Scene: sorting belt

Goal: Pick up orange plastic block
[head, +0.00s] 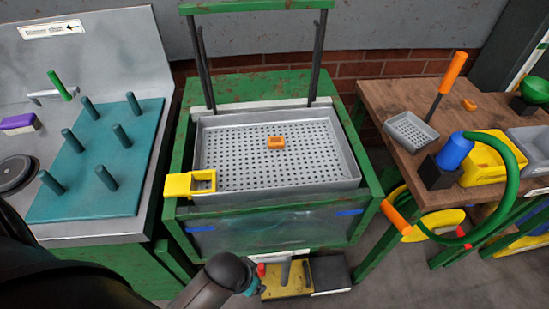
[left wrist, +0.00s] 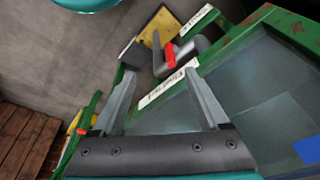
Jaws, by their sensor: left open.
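An orange plastic block (head: 276,142) lies on the perforated floor of a grey metal tray (head: 290,188), near its middle. Another small orange block (head: 469,104) lies on the wooden table at the right. My left gripper (left wrist: 165,92) is open and empty in the left wrist view, with its two grey fingers spread apart. It is low in front of the green stand, below and in front of the tray, away from both blocks. In the head view my dark arm shows at the bottom, but the fingers cannot be made out. My right gripper is not in view.
A yellow open holder (head: 190,185) sits at the tray's front left corner. A teal peg board (head: 95,165) stands left. The wooden table (head: 390,95) holds an orange-handled tool, bins and a hose. A yellow pedal plate (head: 288,280) is below.

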